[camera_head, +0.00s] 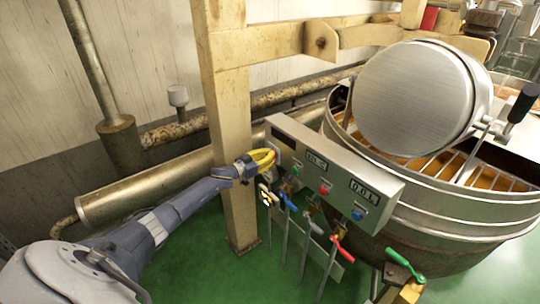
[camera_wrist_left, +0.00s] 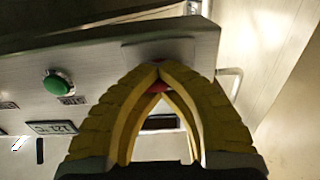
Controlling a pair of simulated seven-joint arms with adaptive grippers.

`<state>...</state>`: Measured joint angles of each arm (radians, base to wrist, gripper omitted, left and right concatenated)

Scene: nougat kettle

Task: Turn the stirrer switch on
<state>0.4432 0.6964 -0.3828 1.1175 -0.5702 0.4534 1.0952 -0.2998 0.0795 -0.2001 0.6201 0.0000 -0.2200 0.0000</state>
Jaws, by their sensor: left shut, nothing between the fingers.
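My left gripper (camera_head: 271,154) is shut and empty, with its yellow fingertips at the left end of the grey control box (camera_head: 325,155). In the left wrist view, the fingers (camera_wrist_left: 157,70) meet in front of a pale plate on the box. A small red part (camera_wrist_left: 156,62) shows just behind and between the fingertips; it is mostly hidden, and I cannot tell whether it is the stirrer switch or which way it is set. I cannot tell if the tips touch it. A green button (camera_wrist_left: 57,84) sits to the left. My right gripper is not in view.
The box front also has a red button (camera_head: 323,190) and a blue button (camera_head: 357,214). Coloured valve levers, such as a red one (camera_head: 342,248), stand below it. A wooden post (camera_head: 232,150) is close to my left gripper. The steel kettle (camera_head: 450,215) stands at right.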

